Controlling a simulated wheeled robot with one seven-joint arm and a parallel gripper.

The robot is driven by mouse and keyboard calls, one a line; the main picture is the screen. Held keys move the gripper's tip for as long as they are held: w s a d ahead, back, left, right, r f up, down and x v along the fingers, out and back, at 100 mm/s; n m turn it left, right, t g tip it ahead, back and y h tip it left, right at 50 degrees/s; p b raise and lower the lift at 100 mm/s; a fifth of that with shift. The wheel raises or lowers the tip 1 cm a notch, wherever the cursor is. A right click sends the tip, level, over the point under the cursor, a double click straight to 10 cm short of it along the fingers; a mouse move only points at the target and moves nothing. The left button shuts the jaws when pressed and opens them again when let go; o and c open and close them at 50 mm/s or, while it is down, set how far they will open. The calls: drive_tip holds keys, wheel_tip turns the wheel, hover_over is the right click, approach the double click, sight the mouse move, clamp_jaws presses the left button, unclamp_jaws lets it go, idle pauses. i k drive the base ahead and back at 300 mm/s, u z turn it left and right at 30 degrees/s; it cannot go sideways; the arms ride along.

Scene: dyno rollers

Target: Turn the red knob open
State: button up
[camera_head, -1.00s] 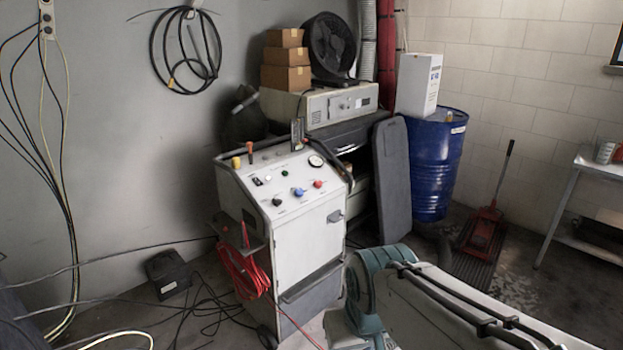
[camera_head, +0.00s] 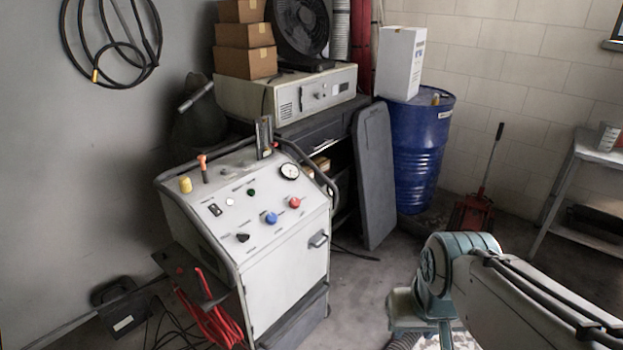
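The red knob (camera_head: 294,202) is on the sloped control panel of a white wheeled machine (camera_head: 285,270), left of the picture's middle. It sits right of a blue knob (camera_head: 271,218) and below a round gauge (camera_head: 289,171). A black knob (camera_head: 243,238) is further left on the panel. The red knob is uncovered; its turned position is too small to tell. My arm shows at the lower right, apart from the machine. I cannot make out my gripper's fingers in this view.
A grey panel (camera_head: 373,175) leans behind the machine, beside a blue drum (camera_head: 422,150). A red jack (camera_head: 472,213) and a metal table (camera_head: 590,150) stand at the right. Red cable (camera_head: 212,318) hangs on the machine's left side. Floor between machine and my arm is clear.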

sight(295, 202)
drive_tip(key=u, duration=0.45)
drive_tip(key=i, duration=1.05)
drive_tip(key=u, duration=0.65)
